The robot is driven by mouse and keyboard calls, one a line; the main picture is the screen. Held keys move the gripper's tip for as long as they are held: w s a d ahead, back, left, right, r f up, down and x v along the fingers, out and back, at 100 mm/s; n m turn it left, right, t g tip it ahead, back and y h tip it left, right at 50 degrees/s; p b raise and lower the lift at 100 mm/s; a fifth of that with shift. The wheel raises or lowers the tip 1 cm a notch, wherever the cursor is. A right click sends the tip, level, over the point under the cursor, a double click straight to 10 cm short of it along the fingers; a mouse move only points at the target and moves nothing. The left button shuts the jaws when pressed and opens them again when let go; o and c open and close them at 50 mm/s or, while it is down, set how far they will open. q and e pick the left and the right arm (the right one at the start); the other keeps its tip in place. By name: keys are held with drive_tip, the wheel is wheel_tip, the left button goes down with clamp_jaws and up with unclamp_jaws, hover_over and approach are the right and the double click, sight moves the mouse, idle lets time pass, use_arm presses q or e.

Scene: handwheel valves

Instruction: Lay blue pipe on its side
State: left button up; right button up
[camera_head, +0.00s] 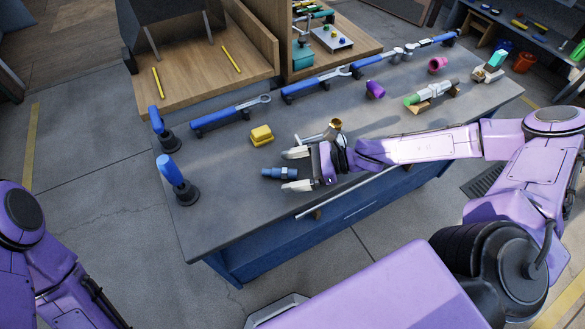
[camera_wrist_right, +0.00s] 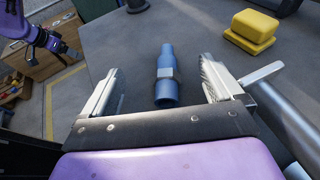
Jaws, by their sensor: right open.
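The blue pipe (camera_head: 280,173) lies on its side on the dark workbench. It has a grey collar around its middle. In the right wrist view the blue pipe (camera_wrist_right: 167,88) points away from me, between the lines of the two fingers, with a clear gap on both sides. My right gripper (camera_head: 291,170) is open and empty, its fingers reaching toward the pipe from the right. My left arm shows at the lower left of the head view, without its gripper. In the right wrist view the end of my left arm (camera_wrist_right: 58,42) is small at the upper left.
A yellow block (camera_head: 262,135) sits just behind the pipe. Two blue-handled pieces on black bases (camera_head: 172,170) stand at the left edge. A brass-ended fitting (camera_head: 334,125) is close behind my right gripper. Blue wrenches line the back. The bench front left of the pipe is free.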

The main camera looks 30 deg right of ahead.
wheel_tip(320, 180, up, 7)
drive_tip(key=p, duration=0.7)
drive_tip(key=shift+r, duration=0.1)
